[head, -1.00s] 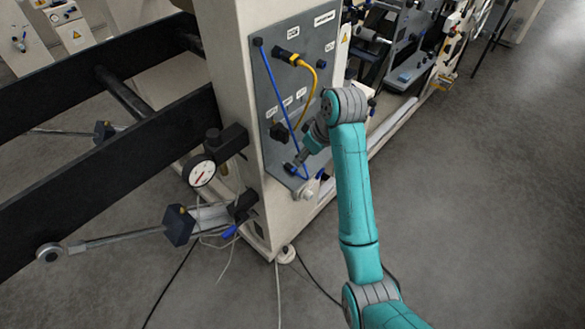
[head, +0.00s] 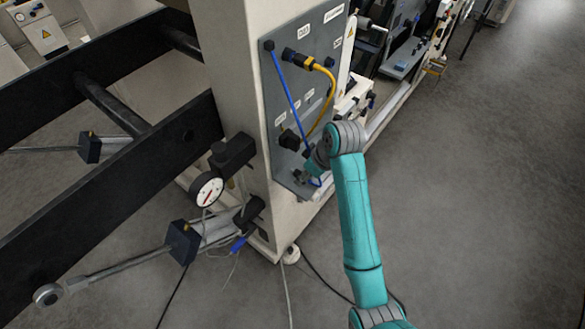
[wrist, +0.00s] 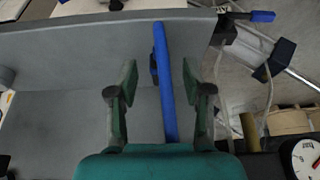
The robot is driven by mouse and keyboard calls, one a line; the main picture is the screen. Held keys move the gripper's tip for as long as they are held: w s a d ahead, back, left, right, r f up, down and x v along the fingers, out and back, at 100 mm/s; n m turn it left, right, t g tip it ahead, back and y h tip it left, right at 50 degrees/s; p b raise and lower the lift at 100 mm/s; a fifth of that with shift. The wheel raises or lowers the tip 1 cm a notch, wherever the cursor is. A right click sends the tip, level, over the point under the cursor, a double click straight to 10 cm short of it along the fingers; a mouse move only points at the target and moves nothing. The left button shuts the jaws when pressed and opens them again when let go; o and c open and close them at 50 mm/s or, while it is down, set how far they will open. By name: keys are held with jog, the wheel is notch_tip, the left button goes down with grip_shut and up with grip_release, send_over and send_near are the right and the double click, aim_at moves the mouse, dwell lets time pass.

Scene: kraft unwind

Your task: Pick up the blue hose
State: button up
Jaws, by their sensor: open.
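The blue hose (head: 287,90) runs down the grey panel (head: 318,55) from a dark fitting at its upper left. Its lower part is partly hidden by my arm, and a short blue piece shows low at the panel's bottom. In the wrist view, the blue hose (wrist: 164,70) passes between the two fingers of my gripper (wrist: 158,90). The fingers are apart, with a gap visible on each side of the hose. In the head view, my gripper (head: 304,176) is small and partly hidden near the panel's lower edge.
A yellow cable (head: 331,90) loops from a black connector down the panel, right of the hose. A pressure gauge (head: 207,189) and black rails (head: 95,190) stand to the left. Thin cables lie on the floor. Open floor (head: 480,200) is to the right.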

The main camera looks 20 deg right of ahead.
jog(key=shift+w+f, duration=0.1)
jog(key=shift+f, duration=0.25)
jog(key=shift+a, duration=0.1)
grip_shut()
jog(key=shift+r, duration=0.25)
